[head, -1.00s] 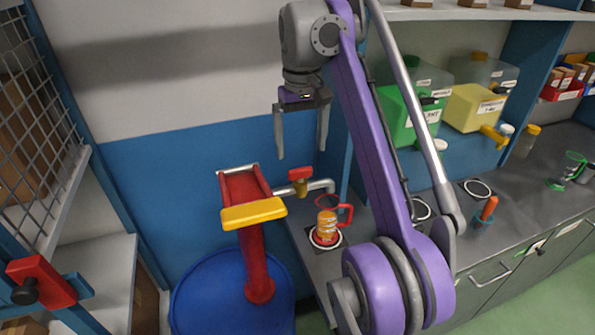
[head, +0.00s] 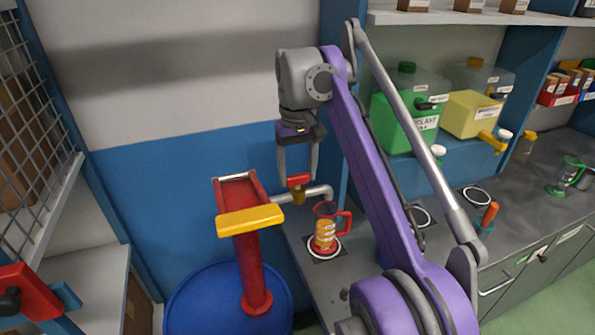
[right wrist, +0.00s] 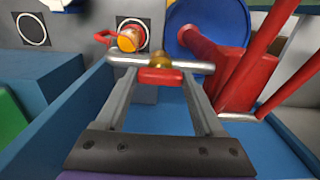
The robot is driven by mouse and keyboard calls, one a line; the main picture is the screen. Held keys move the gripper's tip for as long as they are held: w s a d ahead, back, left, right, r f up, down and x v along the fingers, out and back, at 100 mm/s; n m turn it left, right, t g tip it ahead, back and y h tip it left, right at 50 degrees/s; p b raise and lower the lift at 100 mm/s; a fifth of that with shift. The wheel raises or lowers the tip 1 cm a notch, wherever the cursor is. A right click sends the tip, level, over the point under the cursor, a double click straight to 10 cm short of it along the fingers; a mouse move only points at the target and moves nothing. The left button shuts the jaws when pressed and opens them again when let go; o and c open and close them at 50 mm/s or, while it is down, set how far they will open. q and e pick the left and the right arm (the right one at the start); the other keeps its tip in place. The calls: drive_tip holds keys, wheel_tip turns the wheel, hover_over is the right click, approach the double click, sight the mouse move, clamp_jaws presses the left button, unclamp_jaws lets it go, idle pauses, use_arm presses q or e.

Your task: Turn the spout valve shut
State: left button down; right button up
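The spout valve has a short red handle (head: 298,180) on a brass body (head: 298,195), set on a silver pipe (head: 318,191). The red handle (right wrist: 160,76) lies across the middle of the right wrist view. My right gripper (head: 298,180) points down at the valve, open, its fingers on either side of the handle. Contact is not visible. A jug (head: 325,232) with orange contents and a red handle stands under the spout. My left gripper is out of view.
A red pump-like post with a yellow bar (head: 250,220) stands on a blue drum (head: 200,305) left of the valve. The dark counter (head: 450,215) runs right, with green and yellow canisters behind. A blue upright (head: 340,150) is close behind my right arm.

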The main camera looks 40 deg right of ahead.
drive_tip(key=c, duration=0.6)
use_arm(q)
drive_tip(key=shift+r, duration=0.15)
use_arm(e)
drive_tip(key=m+p, duration=0.1)
drive_tip(key=m, duration=0.1)
drive_tip(key=shift+r+m+p, duration=0.15)
drive_tip(key=shift+m+p, duration=0.2)
drive_tip(key=shift+m, duration=0.05)
drive_tip(key=m+p, duration=0.1)
drive_tip(key=m, duration=0.2)
drive_tip(key=m+p, duration=0.2)
drive_tip(key=m, duration=0.7)
drive_tip(key=shift+p, duration=0.4)
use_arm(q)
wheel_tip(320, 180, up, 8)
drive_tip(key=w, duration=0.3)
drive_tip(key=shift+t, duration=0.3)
use_arm(e)
drive_tip(key=shift+m, duration=1.7)
